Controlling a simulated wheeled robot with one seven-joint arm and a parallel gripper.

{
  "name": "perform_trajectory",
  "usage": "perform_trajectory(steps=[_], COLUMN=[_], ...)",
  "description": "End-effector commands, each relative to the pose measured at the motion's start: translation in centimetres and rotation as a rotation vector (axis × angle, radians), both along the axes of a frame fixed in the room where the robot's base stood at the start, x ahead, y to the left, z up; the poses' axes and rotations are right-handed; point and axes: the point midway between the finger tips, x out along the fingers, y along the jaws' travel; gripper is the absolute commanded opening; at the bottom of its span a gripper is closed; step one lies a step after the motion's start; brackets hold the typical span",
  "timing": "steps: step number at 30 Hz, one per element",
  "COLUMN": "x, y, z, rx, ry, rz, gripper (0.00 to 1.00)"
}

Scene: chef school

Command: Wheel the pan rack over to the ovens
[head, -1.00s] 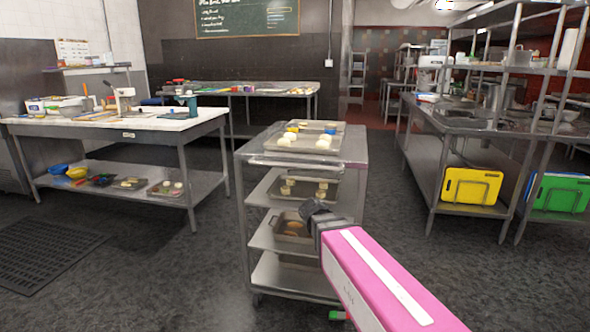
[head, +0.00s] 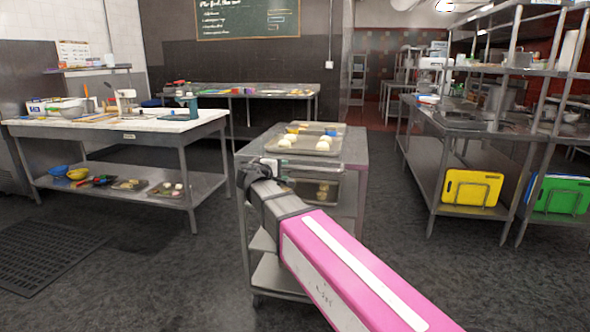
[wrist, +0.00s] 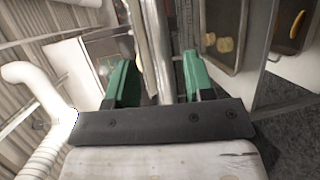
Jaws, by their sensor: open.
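The pan rack (head: 355,151) is a steel shelved cart standing in the middle of the floor, with trays of dough on top and on its shelves. My gripper (head: 252,172) is at its near left side, by the upper shelf; my arm hides part of the lower shelves. In the wrist view my open gripper (wrist: 158,80) has its green fingers on either side of a metal bar (wrist: 156,45) that looks like part of the rack. I cannot tell whether the fingers touch it. Trays with dough pieces (wrist: 220,43) show at right there. I cannot make out any ovens.
A steel work table (head: 160,138) stands at left, another table (head: 250,91) at the back wall. A steel counter (head: 420,152) with a yellow board (head: 471,188) stands at right. Dark floor lies open between rack and tables; a floor mat (head: 45,252) is at lower left.

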Motion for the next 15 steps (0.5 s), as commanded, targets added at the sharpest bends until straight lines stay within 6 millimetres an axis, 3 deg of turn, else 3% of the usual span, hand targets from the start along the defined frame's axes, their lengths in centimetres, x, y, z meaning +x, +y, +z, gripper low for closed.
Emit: perform_trajectory(steps=[6, 15], x=[3.6, 6.3], y=[-2.2, -4.0], z=[-0.8, -1.4], rx=[0.001, 0.002], ry=[0.002, 0.001], rz=[-0.002, -0.001], gripper=[0.48, 0.48])
